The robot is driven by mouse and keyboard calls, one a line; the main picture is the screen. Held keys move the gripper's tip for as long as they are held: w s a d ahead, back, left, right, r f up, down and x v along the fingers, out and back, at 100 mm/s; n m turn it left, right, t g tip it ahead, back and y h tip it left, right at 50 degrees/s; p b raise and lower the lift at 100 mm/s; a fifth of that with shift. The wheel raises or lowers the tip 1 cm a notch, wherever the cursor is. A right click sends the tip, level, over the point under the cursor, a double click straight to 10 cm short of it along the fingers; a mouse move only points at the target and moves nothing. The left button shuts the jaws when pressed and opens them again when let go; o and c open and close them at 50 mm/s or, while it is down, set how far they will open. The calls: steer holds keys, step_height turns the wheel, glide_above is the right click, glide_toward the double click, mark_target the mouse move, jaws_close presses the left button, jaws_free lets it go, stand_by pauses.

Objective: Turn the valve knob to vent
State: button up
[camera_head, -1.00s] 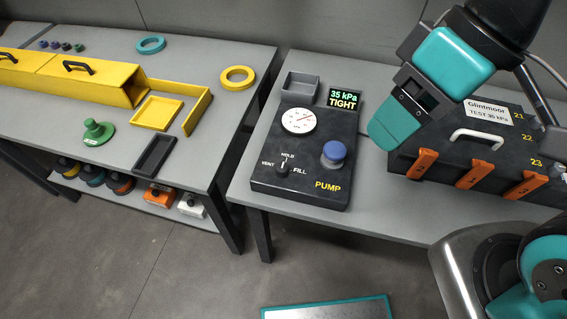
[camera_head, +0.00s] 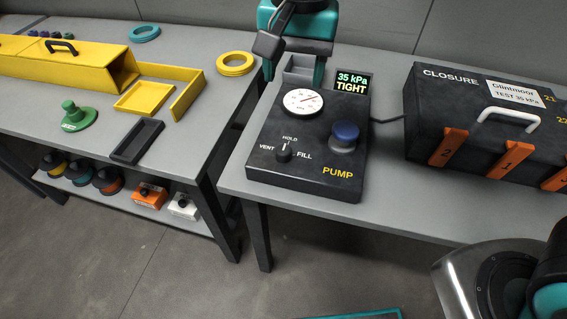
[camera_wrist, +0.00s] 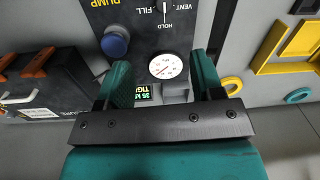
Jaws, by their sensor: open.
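The pump box (camera_head: 262,172) is dark and stands on the grey bench. Its black valve knob (camera_head: 284,152) sits at the front left among the labels VENT, HOLD and FILL, and its pointer looks turned up toward HOLD. The knob is partly cut off at the top edge of the wrist view (camera_wrist: 163,5). The display (camera_head: 352,82) reads 35 kPa TIGHT. A white dial gauge (camera_head: 304,102) and a blue button (camera_head: 345,136) are on the box. My gripper (camera_wrist: 160,75) is open and empty above the back of the box, its fingers apart on either side of the gauge.
A black closure case (camera_head: 440,110) with orange latches and a pale handle stands at the right. A grey tray (camera_head: 299,68) is behind the gauge. On the left bench are yellow trays, a yellow ring (camera_head: 235,64) and a green knobbed piece (camera_head: 77,116).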

steer(key=a+f, duration=0.1)
glide_toward(284, 149)
steer(key=shift+m, duration=0.3)
steer(key=f, duration=0.9)
steer(key=shift+a+f+b, duration=0.25)
steer(key=shift+b, duration=0.05)
steer(key=c, duration=0.9)
